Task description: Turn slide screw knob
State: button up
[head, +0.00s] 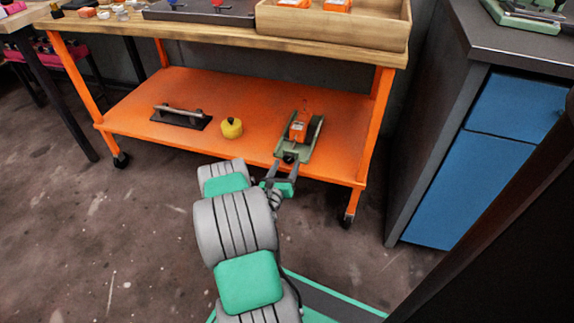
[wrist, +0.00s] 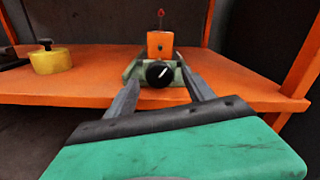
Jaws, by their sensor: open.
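The slide screw device has a green base (head: 312,141) with an orange block (head: 300,126) on it. It sits on the orange lower shelf near its front right. In the wrist view its black round knob (wrist: 159,74) faces me, with a white mark slanting up to the right. The knob also shows in the head view (head: 290,158) at the device's front end. My gripper (wrist: 162,90) is open, with its two fingers on either side of the knob in the picture. I cannot tell whether either finger touches the knob.
The orange shelf (head: 240,100) also holds a yellow round object (head: 231,128) and a dark plate with a handle (head: 181,116) to the left. The wooden tabletop (head: 225,34) hangs above. A blue-fronted cabinet (head: 484,140) stands to the right. Orange legs bound the shelf.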

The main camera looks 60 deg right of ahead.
jog(key=shift+w+d, duration=0.2)
jog(key=shift+d, duration=0.75)
grip_shut()
